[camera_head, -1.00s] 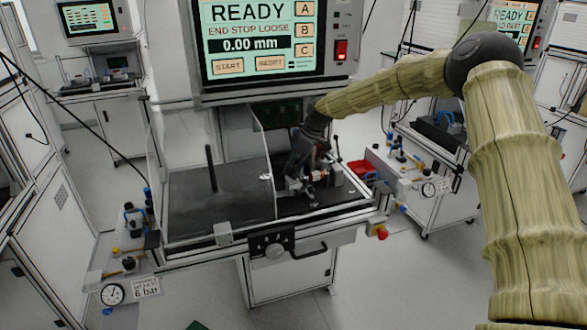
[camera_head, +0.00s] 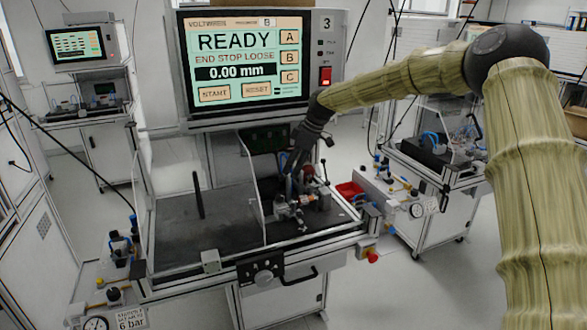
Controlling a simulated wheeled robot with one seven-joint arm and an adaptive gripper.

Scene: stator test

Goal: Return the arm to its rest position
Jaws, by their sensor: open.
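My arm (camera_head: 390,88) reaches in from the right over the test bench. My gripper (camera_head: 292,172) points down, dark grey, above the left part of the small test fixture (camera_head: 312,203) on the bench's right half. Its fingers are open, with no object seen in them. They look a little above the fixture, but the exact gap is too small to tell.
A screen (camera_head: 248,62) reading READY and END STOP LOOSE stands behind the bench. Clear guard panels (camera_head: 252,190) rise beside the fixture. A dark post (camera_head: 198,195) stands on the dark bench top (camera_head: 180,235). A red bin (camera_head: 350,190) and a side cart are at right.

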